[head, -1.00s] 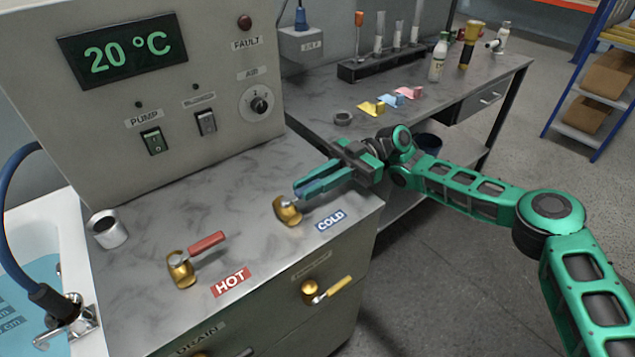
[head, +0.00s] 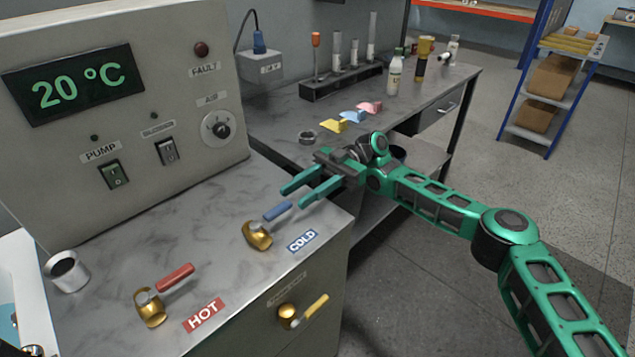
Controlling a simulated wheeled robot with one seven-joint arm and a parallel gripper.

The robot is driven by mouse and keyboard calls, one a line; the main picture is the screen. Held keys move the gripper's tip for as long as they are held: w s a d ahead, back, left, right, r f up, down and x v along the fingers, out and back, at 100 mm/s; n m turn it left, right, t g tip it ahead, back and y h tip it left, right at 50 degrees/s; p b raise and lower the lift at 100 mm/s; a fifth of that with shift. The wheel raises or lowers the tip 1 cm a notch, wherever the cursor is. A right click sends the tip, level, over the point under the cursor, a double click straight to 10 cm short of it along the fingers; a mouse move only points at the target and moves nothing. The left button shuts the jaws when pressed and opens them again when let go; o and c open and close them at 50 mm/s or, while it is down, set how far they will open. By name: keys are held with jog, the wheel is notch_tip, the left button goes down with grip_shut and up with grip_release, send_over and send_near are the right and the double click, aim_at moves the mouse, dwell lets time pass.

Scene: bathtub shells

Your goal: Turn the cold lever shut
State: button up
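The cold lever (head: 278,211) has a blue handle on a brass valve body (head: 257,236), beside the blue COLD label (head: 302,240) on the grey counter. Its handle points up and to the right from the valve. My gripper (head: 291,194) comes from the right with its two green fingers spread apart. The fingertips are near the handle's outer end, with nothing seen between them. I cannot tell whether a finger touches the handle.
The hot lever (head: 175,277) with a red handle stands to the left. A yellow lever (head: 315,306) is on the cabinet front. A metal cup (head: 67,271) stands at the counter's left. The control panel (head: 130,120) rises behind. A bench (head: 440,85) holds bottles and tubes.

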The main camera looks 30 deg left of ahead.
jog(key=shift+v, duration=2.35)
